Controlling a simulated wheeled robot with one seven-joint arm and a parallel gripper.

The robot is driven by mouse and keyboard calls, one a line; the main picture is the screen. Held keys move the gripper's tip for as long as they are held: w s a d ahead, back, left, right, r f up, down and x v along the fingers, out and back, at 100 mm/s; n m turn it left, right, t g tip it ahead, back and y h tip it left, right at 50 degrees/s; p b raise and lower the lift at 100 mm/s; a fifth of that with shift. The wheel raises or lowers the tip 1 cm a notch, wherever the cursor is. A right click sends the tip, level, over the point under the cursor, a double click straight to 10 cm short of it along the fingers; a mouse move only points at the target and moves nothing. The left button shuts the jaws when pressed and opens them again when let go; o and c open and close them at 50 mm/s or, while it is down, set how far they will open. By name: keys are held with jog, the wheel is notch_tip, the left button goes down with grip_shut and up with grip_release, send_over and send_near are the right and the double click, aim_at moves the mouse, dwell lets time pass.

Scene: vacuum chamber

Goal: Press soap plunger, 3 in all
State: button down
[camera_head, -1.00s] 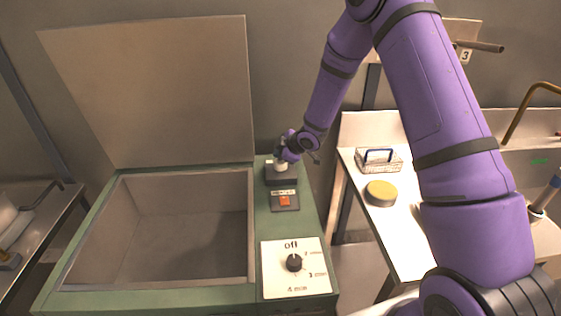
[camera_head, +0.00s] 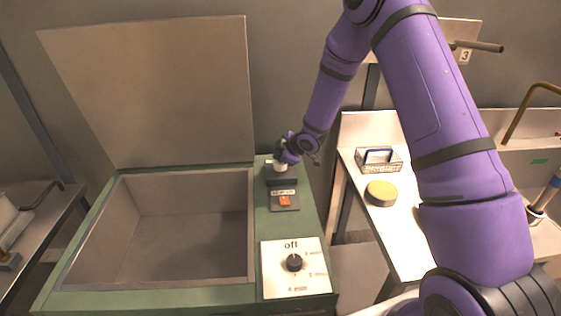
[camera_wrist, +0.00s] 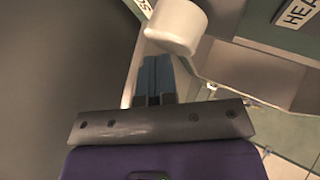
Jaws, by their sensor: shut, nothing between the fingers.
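The soap dispenser is a dark box (camera_head: 281,180) at the back right of the green machine, with a pale plunger (camera_head: 279,167) on top. In the wrist view the plunger (camera_wrist: 175,27) is a large off-white rounded cap. My gripper (camera_head: 282,157) is right over the plunger in the head view and hides part of it. In the wrist view my gripper's dark blue fingers (camera_wrist: 156,72) are shut and empty, with their tips at the cap's lower edge. I cannot tell whether they touch it.
An open basin (camera_head: 190,235) with a raised lid (camera_head: 160,90) fills the machine's left. A red switch (camera_head: 285,201) and a dial (camera_head: 294,263) lie in front of the dispenser.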

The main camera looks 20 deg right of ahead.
jog(key=shift+f, duration=0.7)
dwell(0.6)
jog(key=shift+r, duration=0.15)
dwell(0.3)
jog(key=shift+r, duration=1.25)
jog(key=shift+r, duration=0.1)
jog(key=shift+r, duration=2.45)
